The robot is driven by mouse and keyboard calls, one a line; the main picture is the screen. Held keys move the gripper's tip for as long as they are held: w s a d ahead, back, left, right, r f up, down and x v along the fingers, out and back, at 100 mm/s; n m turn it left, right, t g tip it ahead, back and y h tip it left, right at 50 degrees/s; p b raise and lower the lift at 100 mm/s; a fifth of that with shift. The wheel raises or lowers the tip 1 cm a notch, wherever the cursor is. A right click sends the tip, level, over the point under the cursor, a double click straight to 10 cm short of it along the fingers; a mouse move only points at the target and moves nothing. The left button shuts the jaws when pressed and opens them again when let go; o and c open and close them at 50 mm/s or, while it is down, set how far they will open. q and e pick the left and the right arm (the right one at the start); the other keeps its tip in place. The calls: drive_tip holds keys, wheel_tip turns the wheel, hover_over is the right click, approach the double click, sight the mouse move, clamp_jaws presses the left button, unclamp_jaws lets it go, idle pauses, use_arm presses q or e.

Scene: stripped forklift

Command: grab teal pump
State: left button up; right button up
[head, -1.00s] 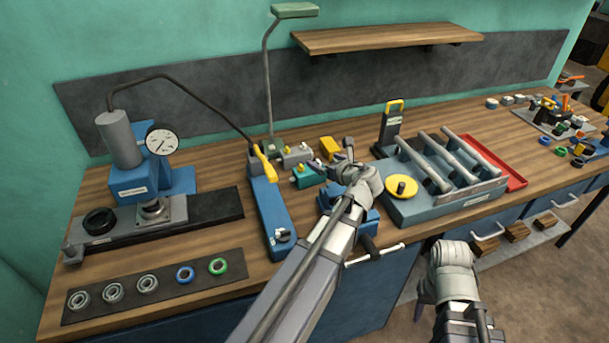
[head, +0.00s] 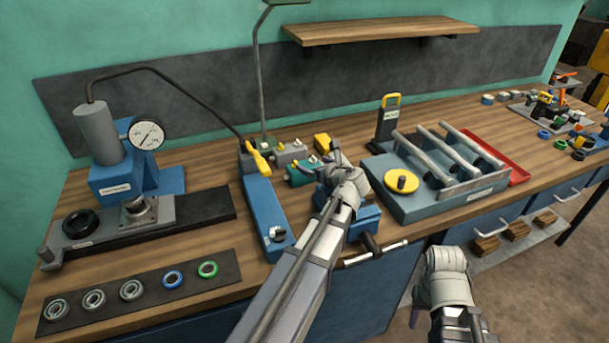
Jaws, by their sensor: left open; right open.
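The teal pump (head: 301,174) is a small block with yellow fittings on the wooden bench, between a blue hand pump and my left gripper. My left gripper (head: 326,162) is open, with its fingers beside the right side of the teal pump. Whether it touches the pump I cannot tell, and the fingers partly cover the area there. My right gripper (head: 430,290) is open and empty, in front of the bench at the lower right, away from the pump; its fingers are mostly hidden.
A grey pump (head: 287,153) and a yellow block (head: 323,143) stand close behind the teal one. The blue hand pump (head: 265,205) is at left, a blue vise (head: 361,224) lies under my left wrist, and a grey rod tray (head: 420,205) stands at right.

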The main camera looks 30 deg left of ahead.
sight(307, 160)
use_arm(q)
drive_tip(key=shift+b+x, duration=0.9)
drive_tip(key=shift+x, duration=1.75)
drive_tip(key=shift+r, duration=0.15)
drive_tip(key=shift+c, duration=0.5)
clamp_jaws()
